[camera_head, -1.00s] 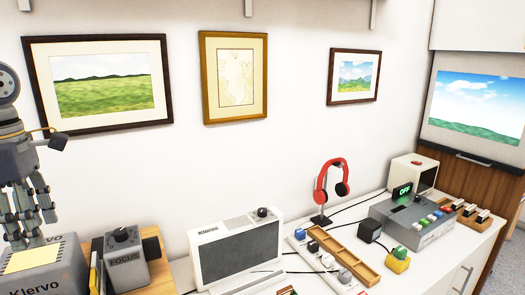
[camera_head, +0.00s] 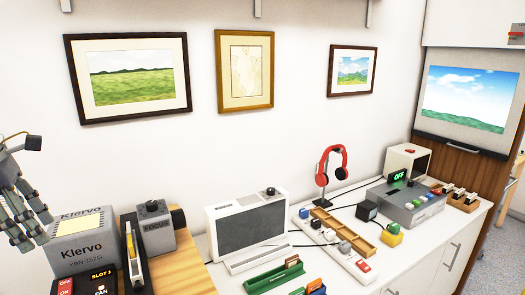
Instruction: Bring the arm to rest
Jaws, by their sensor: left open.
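My left gripper (camera_head: 33,230) shows at the left edge of the head view, pointing down and to the right. Its fingers are spread apart, and I see nothing between them. It is in front of the left end of a grey Klervo box (camera_head: 85,245), overlapping it in the picture; I cannot tell the gap. Most of my left arm is outside the picture. My right gripper is not in view.
A FOCUS box (camera_head: 157,232) stands right of the Klervo box. A grey-screened unit (camera_head: 250,228), red headphones (camera_head: 333,155) on a stand and a wooden tray (camera_head: 345,232) follow along the white counter. Framed prints (camera_head: 128,77) hang on the wall above.

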